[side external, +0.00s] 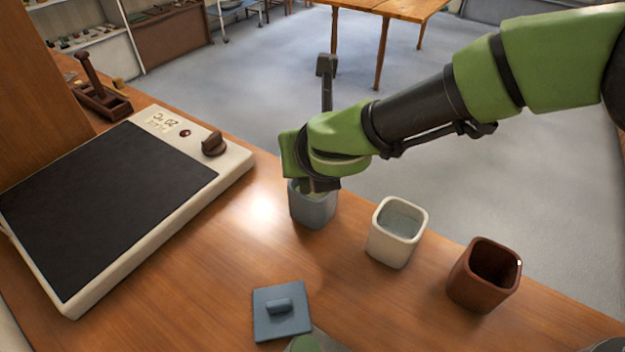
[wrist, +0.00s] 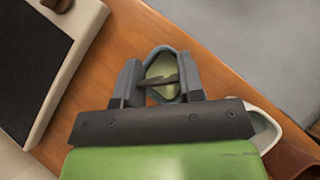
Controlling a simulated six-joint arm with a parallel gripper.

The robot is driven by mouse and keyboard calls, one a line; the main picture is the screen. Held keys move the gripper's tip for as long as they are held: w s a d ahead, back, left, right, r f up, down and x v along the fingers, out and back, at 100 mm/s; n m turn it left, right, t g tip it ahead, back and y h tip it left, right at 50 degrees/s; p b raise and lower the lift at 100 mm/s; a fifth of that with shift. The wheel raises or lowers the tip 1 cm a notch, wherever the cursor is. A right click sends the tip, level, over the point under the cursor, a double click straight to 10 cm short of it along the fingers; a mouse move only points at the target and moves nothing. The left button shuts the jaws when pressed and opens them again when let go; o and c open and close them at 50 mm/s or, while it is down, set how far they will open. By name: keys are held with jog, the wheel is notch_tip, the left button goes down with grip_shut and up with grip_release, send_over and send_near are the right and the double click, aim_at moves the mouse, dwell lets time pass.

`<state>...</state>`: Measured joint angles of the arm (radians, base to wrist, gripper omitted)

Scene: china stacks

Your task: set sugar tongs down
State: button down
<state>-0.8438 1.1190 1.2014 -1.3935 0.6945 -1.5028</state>
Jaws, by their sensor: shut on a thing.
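My gripper (side external: 318,185) is low over the open grey-blue canister (side external: 314,212) at the counter's far edge. In the wrist view the two fingers of my gripper (wrist: 161,82) stand on either side of a thin dark piece, which looks like the sugar tongs (wrist: 163,80), and are shut on it. The tongs cross over the mouth of the grey-blue canister (wrist: 166,52), which has something pale green inside. In the side view the tongs are hidden by my gripper. Whether they touch the canister or its contents, I cannot tell.
A white canister (side external: 383,246) and a brown canister (side external: 464,285) stand open to the right. A blue lid (side external: 265,315) lies on the wooden counter (side external: 200,290) in front. The counter's far edge is close behind the canisters.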

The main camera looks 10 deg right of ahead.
jog(key=shift+r, duration=2.7)
jog(key=shift+r, duration=0.3)
notch_tip(320, 180, up, 6)
jog(key=shift+f, duration=0.1)
jog(key=s+d+m+g+h, duration=0.3)
jog(key=s+d+m+h, duration=0.3)
jog(key=s+d+m, duration=0.4)
jog(key=shift+n, duration=0.5)
jog(key=f, duration=0.5)
jog(key=shift+w+d, duration=0.3)
jog(key=shift+w, duration=0.1)
notch_tip(320, 180, down, 6)
jog(key=shift+f, duration=0.15)
